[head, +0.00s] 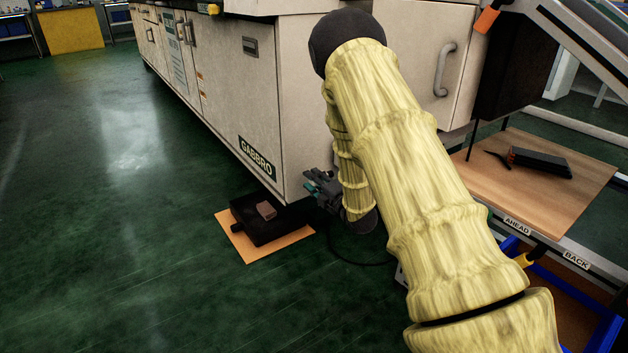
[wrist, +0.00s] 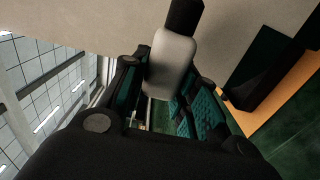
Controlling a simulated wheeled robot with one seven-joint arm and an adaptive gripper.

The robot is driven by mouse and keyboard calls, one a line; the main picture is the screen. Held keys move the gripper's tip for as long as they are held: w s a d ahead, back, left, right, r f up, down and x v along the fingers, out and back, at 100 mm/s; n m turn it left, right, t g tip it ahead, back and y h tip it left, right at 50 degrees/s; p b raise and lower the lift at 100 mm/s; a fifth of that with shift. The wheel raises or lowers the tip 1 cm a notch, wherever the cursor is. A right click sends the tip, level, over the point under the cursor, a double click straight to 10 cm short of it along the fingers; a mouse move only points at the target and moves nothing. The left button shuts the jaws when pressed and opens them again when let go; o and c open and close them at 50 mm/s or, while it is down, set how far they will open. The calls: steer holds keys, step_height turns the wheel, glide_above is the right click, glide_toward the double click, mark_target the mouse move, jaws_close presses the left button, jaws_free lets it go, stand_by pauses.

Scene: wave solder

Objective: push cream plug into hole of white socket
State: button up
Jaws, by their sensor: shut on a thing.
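My gripper (head: 318,190) is low beside the near corner of the big cream machine in the head view. In the wrist view, the gripper (wrist: 165,95) is shut on the cream plug (wrist: 171,62), a rounded pale body between the teal-padded fingers. A black part (wrist: 185,15) extends from the plug's far end. The plug cannot be made out in the head view. I cannot pick out the white socket in either view.
The cream machine (head: 280,110) stands close to my gripper. A black tray (head: 245,217) holding a brown block (head: 266,210) sits on an orange board (head: 257,252) on the floor. A dark cable (head: 350,261) lies nearby. A wooden-topped table (head: 575,185) stands right; floor left is clear.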

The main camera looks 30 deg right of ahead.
steer(key=shift+w+d+p, duration=0.2)
steer(key=shift+d+p, duration=0.15)
steer(key=shift+d, duration=2.5)
steer(key=shift+p, duration=0.8)
steer(key=shift+w+d+p, duration=0.15)
steer(key=shift+d+p, duration=0.2)
steer(key=shift+d, duration=1.35)
stand_by(0.3)
steer(key=o, duration=1.1)
glide_toward(330, 176)
steer(key=d, duration=0.3)
steer(key=shift+s+d+f, duration=0.1)
steer(key=shift+s+d, duration=0.3)
